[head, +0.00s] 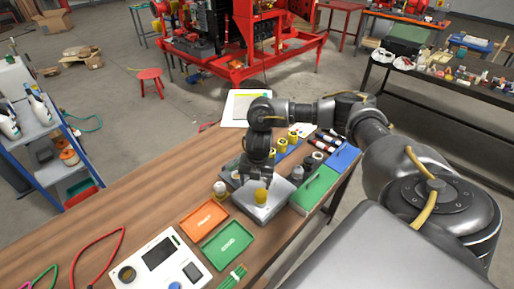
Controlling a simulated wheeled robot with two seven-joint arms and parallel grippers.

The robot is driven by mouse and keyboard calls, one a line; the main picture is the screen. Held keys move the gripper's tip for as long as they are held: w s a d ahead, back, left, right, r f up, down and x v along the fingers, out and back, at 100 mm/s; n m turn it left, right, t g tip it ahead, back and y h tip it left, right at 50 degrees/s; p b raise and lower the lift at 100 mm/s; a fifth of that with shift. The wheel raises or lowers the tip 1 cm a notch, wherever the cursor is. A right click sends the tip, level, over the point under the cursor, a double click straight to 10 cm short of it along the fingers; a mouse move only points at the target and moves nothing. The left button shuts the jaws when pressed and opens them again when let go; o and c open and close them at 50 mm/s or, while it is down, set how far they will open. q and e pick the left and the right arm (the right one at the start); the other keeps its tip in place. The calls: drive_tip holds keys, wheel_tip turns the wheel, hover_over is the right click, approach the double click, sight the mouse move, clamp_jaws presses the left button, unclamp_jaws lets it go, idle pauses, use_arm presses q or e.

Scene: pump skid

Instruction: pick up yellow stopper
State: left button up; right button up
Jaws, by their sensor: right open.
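A yellow stopper (261,196) sits on a grey metal block or plate (272,211) on the wooden table. My right gripper (257,182) points down just above and behind the stopper. Its jaws are open, and the stopper shows in front of them. I cannot tell whether the fingers touch it. My left gripper is not in view.
An orange tray (204,219) and a green tray (227,244) lie left of the block. More yellow-topped pieces (294,138) are behind my right gripper.

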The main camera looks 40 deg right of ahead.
sight(261, 192)
drive_tip(key=shift+d+r, duration=0.3)
drive_tip(key=shift+d, duration=0.2)
drive_tip(key=shift+d+r, duration=0.25)
drive_tip(key=shift+d, duration=0.25)
drive_tip(key=shift+s+d+r+g+h, duration=0.1)
drive_tip(key=shift+d+r+g+h, duration=0.15)
drive_tip(key=shift+d, duration=0.2)
wheel_tip(261, 192, down, 5)
drive_tip(key=shift+s+d+f+b, duration=0.1)
drive_tip(key=shift+s+f+b, duration=0.05)
drive_tip(key=shift+b, duration=0.35)
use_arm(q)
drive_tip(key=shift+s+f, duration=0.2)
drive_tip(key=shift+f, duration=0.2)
use_arm(e)
drive_tip(key=shift+f, duration=0.3)
drive_tip(key=shift+a+f+p, duration=0.2)
drive_tip(key=shift+f+p, duration=0.15)
wheel_tip(261, 192, down, 4)
drive_tip(key=shift+a+r+p, duration=0.15)
drive_tip(key=shift+r+p, duration=0.05)
drive_tip(key=shift+p, duration=0.55)
drive_tip(key=shift+f, duration=0.35)
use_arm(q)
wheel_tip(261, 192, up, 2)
